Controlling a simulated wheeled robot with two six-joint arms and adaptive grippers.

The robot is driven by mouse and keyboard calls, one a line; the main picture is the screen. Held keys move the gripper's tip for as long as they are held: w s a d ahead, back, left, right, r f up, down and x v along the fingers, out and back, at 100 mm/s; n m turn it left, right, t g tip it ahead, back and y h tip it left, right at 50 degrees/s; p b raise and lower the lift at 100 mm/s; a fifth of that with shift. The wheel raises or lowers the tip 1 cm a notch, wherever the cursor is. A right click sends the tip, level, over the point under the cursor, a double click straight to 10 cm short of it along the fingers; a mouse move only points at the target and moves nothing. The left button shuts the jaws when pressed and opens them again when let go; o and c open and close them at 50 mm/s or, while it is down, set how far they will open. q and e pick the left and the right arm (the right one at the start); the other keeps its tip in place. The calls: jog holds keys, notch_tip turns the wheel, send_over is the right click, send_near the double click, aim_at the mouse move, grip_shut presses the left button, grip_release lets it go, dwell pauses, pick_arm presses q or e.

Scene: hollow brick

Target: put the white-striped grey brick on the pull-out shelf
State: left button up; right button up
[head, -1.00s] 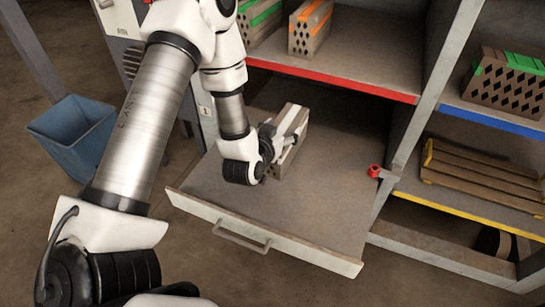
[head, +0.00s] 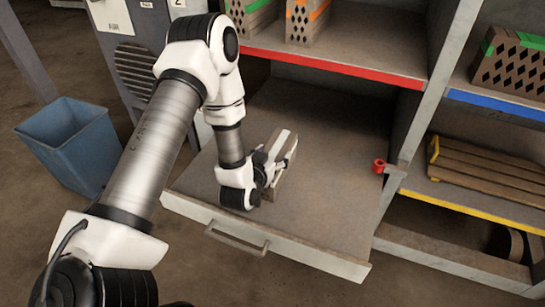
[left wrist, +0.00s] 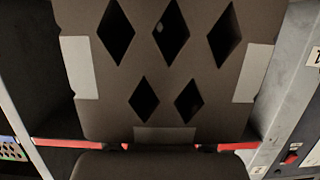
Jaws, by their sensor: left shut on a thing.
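The white-striped grey brick (head: 284,168) has a pale stripe along its top and is in my left gripper (head: 274,170), over the left middle part of the pull-out shelf (head: 325,195). The gripper is shut on it, and the fingers partly hide it. I cannot tell whether the brick's underside touches the shelf. In the left wrist view the brick's face (left wrist: 165,72) fills the middle, with diamond holes and white patches. The shelf is pulled out and otherwise bare on top. My right gripper is not in view.
Above the pull-out shelf is a red-edged shelf (head: 340,67) with a green-striped brick (head: 249,20) and an orange-striped brick (head: 306,22). A red knob (head: 379,166) sits at the right. A blue bin (head: 75,150) stands at the left. The shelf's right half is free.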

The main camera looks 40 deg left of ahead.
pick_arm(q)
jog(key=shift+r, duration=0.2)
jog(key=shift+f, duration=0.15)
jog(key=o, duration=1.8)
jog(key=p+v, duration=0.5)
jog(key=v, duration=0.7)
jog(key=shift+s+p, duration=0.1)
jog(key=shift+p, duration=0.3)
